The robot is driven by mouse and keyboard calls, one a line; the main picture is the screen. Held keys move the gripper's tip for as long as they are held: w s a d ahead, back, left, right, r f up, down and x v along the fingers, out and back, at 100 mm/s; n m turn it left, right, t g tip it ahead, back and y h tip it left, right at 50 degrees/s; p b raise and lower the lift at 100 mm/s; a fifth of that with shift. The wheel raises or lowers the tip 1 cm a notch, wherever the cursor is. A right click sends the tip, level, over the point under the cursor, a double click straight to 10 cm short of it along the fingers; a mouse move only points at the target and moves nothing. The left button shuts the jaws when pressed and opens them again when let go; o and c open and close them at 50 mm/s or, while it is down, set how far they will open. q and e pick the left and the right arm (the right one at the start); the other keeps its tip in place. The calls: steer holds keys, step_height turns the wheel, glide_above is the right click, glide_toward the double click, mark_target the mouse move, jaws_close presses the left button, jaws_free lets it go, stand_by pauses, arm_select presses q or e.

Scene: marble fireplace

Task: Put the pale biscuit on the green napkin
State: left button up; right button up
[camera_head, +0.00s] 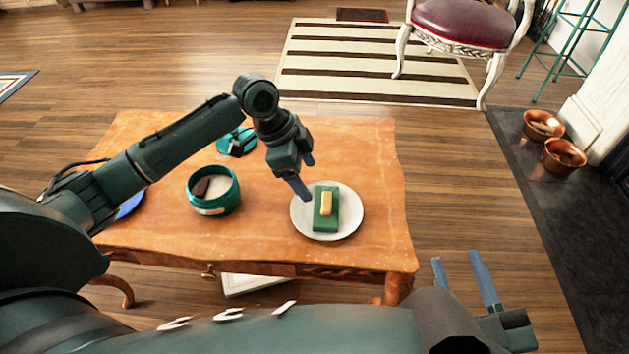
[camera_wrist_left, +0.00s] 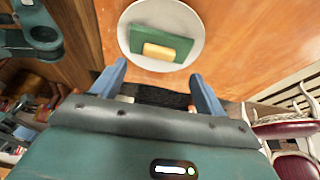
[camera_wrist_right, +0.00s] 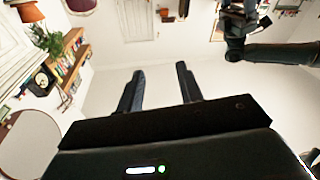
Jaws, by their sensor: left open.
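The pale biscuit (camera_head: 326,203) lies on the folded green napkin (camera_head: 326,222), which is on a white plate (camera_head: 355,212) on the wooden table. In the left wrist view the biscuit (camera_wrist_left: 158,52) rests near one edge of the napkin (camera_wrist_left: 150,38). My left gripper (camera_head: 308,178) is open and empty, above and just to the left of the plate, apart from the biscuit. My right gripper (camera_head: 462,275) is open and empty, out in front to the right of the table; its fingers also show in the right wrist view (camera_wrist_right: 158,88).
A teal pot (camera_head: 213,192) with a dark brown item inside stands left of the plate. A teal round item (camera_head: 237,142) lies behind it, and a blue item (camera_head: 131,205) is partly hidden by my left arm. A chair (camera_head: 462,25) stands beyond on a striped rug.

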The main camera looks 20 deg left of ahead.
arm_select(q)
steer(key=p+v, duration=0.1)
steer(key=v, duration=0.3)
steer(key=d+f, duration=0.1)
steer(key=s+d+f+t+h, duration=0.1)
steer(key=d+f, duration=0.1)
steer(key=d+f+n+t, duration=0.1)
steer(key=d, duration=0.1)
steer(key=shift+s+d+f+h, duration=0.15)
steer(key=shift+s+f+h, duration=0.15)
steer(key=shift+f, duration=0.05)
steer(key=d+t, duration=0.1)
steer(key=s+d+f+n+t+h, duration=0.1)
steer(key=d, duration=0.1)
steer(key=s+d+n+t, duration=0.1)
steer(key=shift+s+d+f+t+h, duration=0.25)
steer(key=shift+d+t+h, duration=0.05)
steer(key=shift+d+t, duration=0.1)
steer(key=s+a+r+n+t, duration=0.1)
steer(key=s+r+n+t, duration=0.4)
steer(key=s+r+t, duration=0.4)
steer(key=shift+s+t, duration=0.4)
steer(key=shift+s, duration=0.6)
arm_select(e)
steer(key=shift+w+d+m+g+h, duration=0.2)
steer(key=shift+d+m+g+h, duration=0.15)
steer(key=shift+h, duration=0.35)
